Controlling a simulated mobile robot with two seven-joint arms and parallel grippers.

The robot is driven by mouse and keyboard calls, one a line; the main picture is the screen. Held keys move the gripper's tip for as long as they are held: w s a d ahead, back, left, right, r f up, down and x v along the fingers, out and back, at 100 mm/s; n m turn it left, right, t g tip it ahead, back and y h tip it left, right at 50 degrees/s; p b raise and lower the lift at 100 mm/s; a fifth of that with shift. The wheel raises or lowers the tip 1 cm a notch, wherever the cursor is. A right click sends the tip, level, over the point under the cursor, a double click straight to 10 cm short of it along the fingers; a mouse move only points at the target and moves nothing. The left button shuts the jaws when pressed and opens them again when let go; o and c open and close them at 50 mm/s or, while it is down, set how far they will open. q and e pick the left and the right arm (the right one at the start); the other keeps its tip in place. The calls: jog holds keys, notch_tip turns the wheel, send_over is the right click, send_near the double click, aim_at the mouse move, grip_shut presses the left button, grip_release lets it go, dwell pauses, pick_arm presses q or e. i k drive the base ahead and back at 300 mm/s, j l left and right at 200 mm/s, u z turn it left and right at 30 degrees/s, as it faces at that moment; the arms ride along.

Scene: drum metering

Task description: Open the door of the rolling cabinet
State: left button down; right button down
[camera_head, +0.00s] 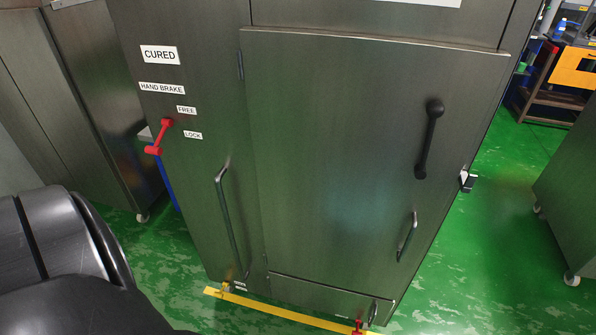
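The rolling cabinet is a tall dark metal box that fills the middle of the view. Its door (330,150) is a large flat panel that looks shut in its frame. A black upright handle (428,140) is on the door's right side. A hinge (240,65) shows at its upper left edge. A silver bar handle (407,236) is lower on the right, and a longer one (230,225) is on the panel left of the door. Neither of my grippers is in view. A black part of my own body fills the lower left corner.
A red hand brake lever (160,136) sits beside FREE and LOCK labels. A small black and white part (467,180) sticks out at the cabinet's right edge. A yellow floor strip (285,312) runs along its base. Other cabinets stand left and right. Green floor (500,220) is clear between them.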

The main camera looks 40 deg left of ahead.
aim_at(339, 121)
jog(key=k+u, duration=0.1)
jog(key=u, duration=0.75)
